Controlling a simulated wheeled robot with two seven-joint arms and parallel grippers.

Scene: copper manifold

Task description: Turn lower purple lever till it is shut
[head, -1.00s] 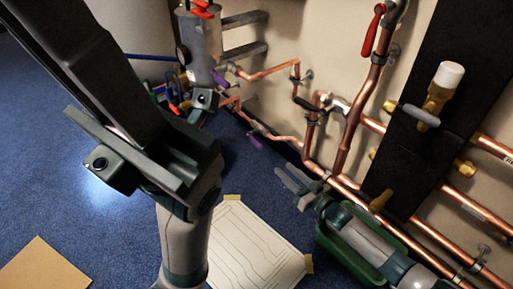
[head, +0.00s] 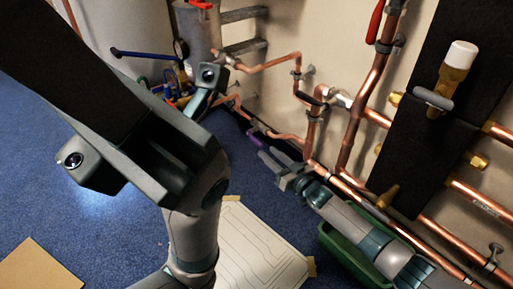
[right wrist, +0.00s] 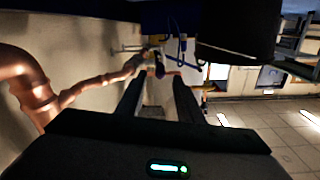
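The lower purple lever (head: 256,141) is on the low copper pipe by the wall, in the middle of the head view. My right gripper (head: 269,156) comes from the lower right, with its fingertips just beside and in front of the lever. In the right wrist view its two fingers (right wrist: 157,92) stand apart, and a small purple piece shows beyond their tips. I cannot tell whether they touch the lever. The upper purple lever is hidden behind a grey part of my left arm.
Copper pipes (head: 354,130) run along the wall, with a red lever (head: 375,22) and black panel (head: 408,150) at right. A green bin (head: 347,256) lies below my right arm. A taped paper sheet (head: 258,250) and cardboard (head: 38,268) lie on the blue floor.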

